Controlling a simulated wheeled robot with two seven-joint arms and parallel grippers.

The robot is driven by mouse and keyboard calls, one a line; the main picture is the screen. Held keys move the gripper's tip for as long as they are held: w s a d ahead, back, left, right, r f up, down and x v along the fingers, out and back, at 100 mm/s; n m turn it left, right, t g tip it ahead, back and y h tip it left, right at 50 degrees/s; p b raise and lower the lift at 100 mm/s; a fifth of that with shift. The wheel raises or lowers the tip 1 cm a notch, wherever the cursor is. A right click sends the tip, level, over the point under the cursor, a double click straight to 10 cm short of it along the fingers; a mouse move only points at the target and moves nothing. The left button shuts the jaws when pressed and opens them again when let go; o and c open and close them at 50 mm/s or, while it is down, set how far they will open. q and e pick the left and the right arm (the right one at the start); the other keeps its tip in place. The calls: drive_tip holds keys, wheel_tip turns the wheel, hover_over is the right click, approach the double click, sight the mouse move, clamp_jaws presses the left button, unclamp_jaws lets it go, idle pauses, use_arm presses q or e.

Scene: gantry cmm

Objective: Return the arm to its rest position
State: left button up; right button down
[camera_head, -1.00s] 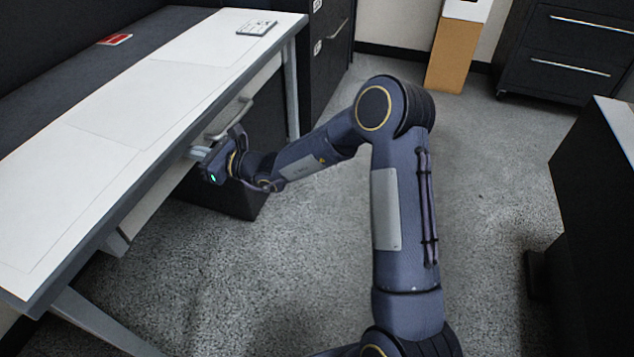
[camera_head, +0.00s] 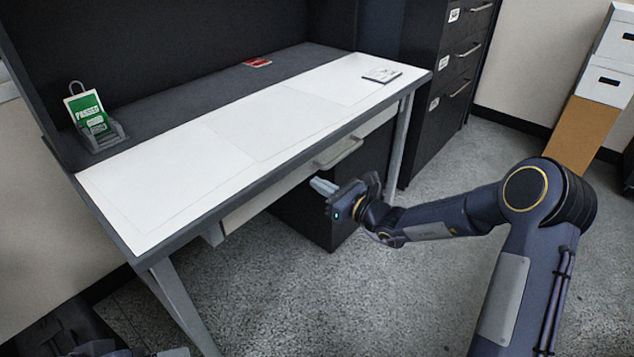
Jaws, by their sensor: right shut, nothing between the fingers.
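My right arm (camera_head: 525,265) comes in from the lower right, bent at the elbow, and reaches toward the desk. My right gripper (camera_head: 323,187) is shut and empty, in front of the desk drawer (camera_head: 265,203). Its light grey fingers lie just below the drawer handle (camera_head: 339,153) in the picture and appear apart from it. At the bottom left edge, dark parts of my left arm (camera_head: 95,348) just show, with a small light grey piece beside them. The picture cuts off most of it, so the left jaws cannot be made out.
Dark cabinets (camera_head: 430,110) stand behind. Boxes (camera_head: 605,75) stack at the right. Grey floor (camera_head: 400,285) is open below.

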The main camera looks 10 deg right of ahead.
drive_tip(key=v, duration=0.7)
drive_tip(key=s+a+r+n+g+y, duration=0.1)
drive_tip(key=s+a+r+n+g, duration=0.1)
drive_tip(key=s+r+n+g, duration=0.4)
drive_tip(key=s+a+r+n+g+y, duration=0.1)
drive_tip(key=s+a+r+n+g, duration=0.15)
drive_tip(key=s+n, duration=0.7)
drive_tip(key=s+d+f+n+h, duration=0.2)
drive_tip(key=s+d+n+h, duration=0.3)
drive_tip(key=s, duration=0.4)
drive_tip(key=s+d+f+n+h, duration=0.35)
drive_tip(key=s+n+h, duration=0.2)
drive_tip(key=s, duration=0.25)
wheel_tip(320, 180, up, 26)
drive_tip(key=d+p, duration=0.1)
drive_tip(key=p, duration=2.5)
drive_tip(key=shift+d, duration=0.15)
drive_tip(key=shift+s+f+t+y, duration=0.1)
drive_tip(key=shift+f+t+y, duration=0.05)
drive_tip(key=shift+t+y, duration=0.1)
